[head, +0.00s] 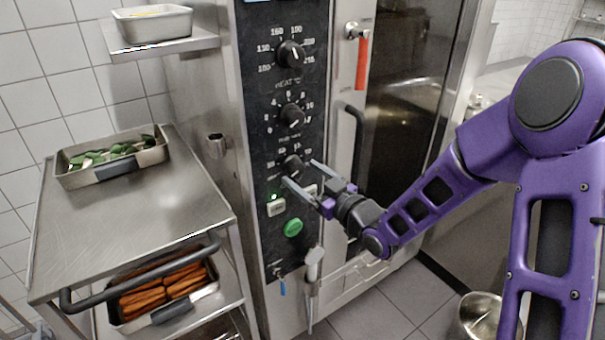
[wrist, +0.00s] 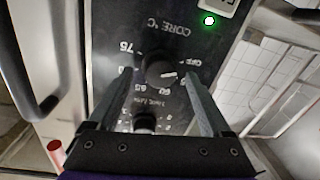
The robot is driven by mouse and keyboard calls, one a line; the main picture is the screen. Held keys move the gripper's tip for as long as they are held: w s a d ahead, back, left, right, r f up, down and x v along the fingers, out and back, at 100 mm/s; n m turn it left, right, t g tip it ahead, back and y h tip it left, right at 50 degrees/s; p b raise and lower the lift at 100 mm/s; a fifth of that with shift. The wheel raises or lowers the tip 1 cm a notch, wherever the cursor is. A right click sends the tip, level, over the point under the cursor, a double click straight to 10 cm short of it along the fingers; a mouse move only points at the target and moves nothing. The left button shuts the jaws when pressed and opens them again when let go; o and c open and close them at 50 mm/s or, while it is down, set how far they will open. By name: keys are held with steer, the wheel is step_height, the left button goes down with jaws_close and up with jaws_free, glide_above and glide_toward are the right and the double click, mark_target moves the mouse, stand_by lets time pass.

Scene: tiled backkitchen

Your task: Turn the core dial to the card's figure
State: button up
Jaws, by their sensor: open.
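The core dial (wrist: 160,72) is a round black knob on the dark panel, under "CORE °C" lettering that appears inverted in the wrist view. Its white pointer mark faces right in that view, on the side of OFF and 60; the exact figure is hard to tell. In the head view the dial (head: 293,164) is the lowest of three knobs. My gripper (head: 299,172) is open in front of it, one finger on each side. In the wrist view the gripper (wrist: 137,64) shows a gap between its fingers and the knob. No readable card shows.
Two other dials, HEAT (head: 291,54) and a middle one (head: 292,115), are above. A green button (head: 293,227) is below. The oven door handle (head: 355,125) is close on the right. A steel trolley (head: 185,190) with trays stands left.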

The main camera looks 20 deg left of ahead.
steer(key=shift+w+a, duration=0.3)
steer(key=shift+a, duration=0.15)
jaws_close()
